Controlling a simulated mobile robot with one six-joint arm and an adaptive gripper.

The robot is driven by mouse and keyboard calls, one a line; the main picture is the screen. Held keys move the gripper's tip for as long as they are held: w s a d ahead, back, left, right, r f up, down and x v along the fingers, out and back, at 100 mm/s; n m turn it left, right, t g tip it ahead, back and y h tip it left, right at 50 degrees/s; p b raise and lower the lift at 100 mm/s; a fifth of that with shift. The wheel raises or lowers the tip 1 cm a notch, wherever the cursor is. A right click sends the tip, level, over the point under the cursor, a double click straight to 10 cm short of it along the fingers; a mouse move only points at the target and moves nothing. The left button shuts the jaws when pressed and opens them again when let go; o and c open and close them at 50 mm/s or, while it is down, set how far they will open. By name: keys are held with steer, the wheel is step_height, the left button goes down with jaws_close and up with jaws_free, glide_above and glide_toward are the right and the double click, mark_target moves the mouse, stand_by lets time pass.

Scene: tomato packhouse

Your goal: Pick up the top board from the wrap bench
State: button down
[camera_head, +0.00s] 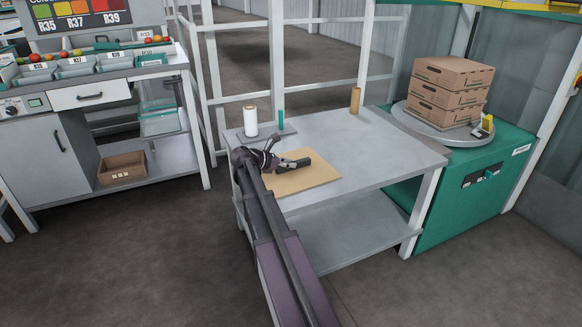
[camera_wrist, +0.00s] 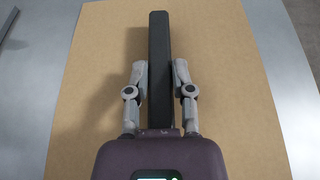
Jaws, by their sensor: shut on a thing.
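A flat tan board (camera_head: 318,178) lies on the grey top of the wrap bench (camera_head: 385,150), near its front left. The board (camera_wrist: 240,90) fills most of the wrist view; whether others lie under it cannot be told. A long dark bar (camera_head: 296,163) lies over the board; whether it is fixed to it cannot be told. My gripper (camera_head: 281,166) is low over the board. In the wrist view its two grey fingers (camera_wrist: 159,70) are closed on both sides of the dark bar (camera_wrist: 159,30).
A white roll (camera_head: 250,121) and a small teal upright piece (camera_head: 281,118) stand at the bench's back left. A brown roll (camera_head: 355,100) stands at the back. Stacked cartons (camera_head: 450,82) sit on a turntable (camera_head: 430,128) at right. The bench's right half is clear.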

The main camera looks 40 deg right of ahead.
steer(key=shift+r, duration=0.15)
step_height(320, 180, up, 3)
steer(key=p, duration=0.3)
steer(key=s+d, duration=0.2)
steer(key=s, duration=0.2)
steer(key=s+d+r+p, duration=0.1)
steer(key=s+d, duration=0.1)
steer(key=s, duration=0.3)
steer(key=s+d+p, duration=0.1)
steer(key=s+d, duration=0.1)
steer(key=s, duration=0.3)
steer(key=shift+s+d+r, duration=0.25)
steer(key=shift+d+r, duration=0.05)
steer(key=shift+d, duration=0.05)
steer(key=shift+r, duration=0.1)
